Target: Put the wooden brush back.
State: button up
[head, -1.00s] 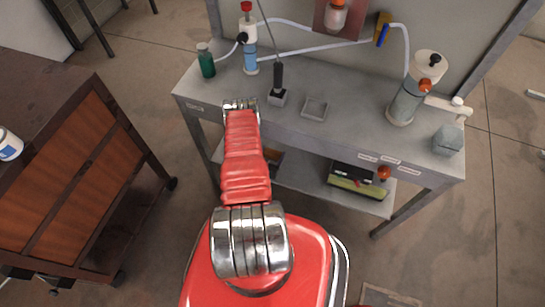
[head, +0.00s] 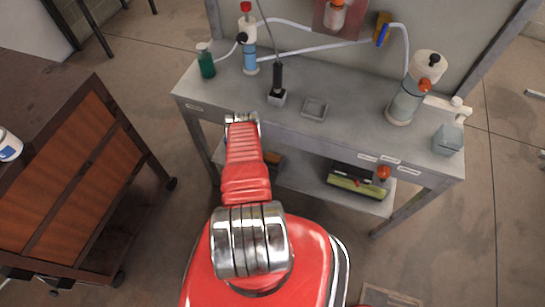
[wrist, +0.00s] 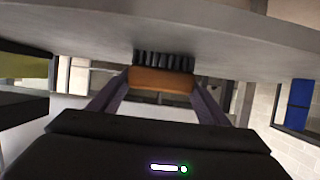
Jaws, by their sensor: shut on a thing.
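In the wrist view the wooden brush (wrist: 161,80) shows as an orange-brown block with a row of dark bristles on its upper side. My gripper (wrist: 160,86) is shut on the block, one finger at each end. The bristles point up in that picture, close to a large grey slab (wrist: 225,30); I cannot tell whether they touch it. In the head view my red arm hides the gripper and the brush; its chrome end is at the front edge of the grey bench (head: 330,130).
On the bench stand a green bottle (head: 206,62), a small square dish (head: 314,108), a dark-handled tool in a block (head: 278,85) and a clear cylinder (head: 406,100). A green case (head: 357,182) is on the lower shelf. A brown cabinet (head: 75,170) stands at the left.

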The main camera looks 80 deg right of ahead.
jog(key=o, duration=1.1)
jog(key=v, duration=1.2)
jog(key=shift+r, duration=0.1)
dwell(0.4)
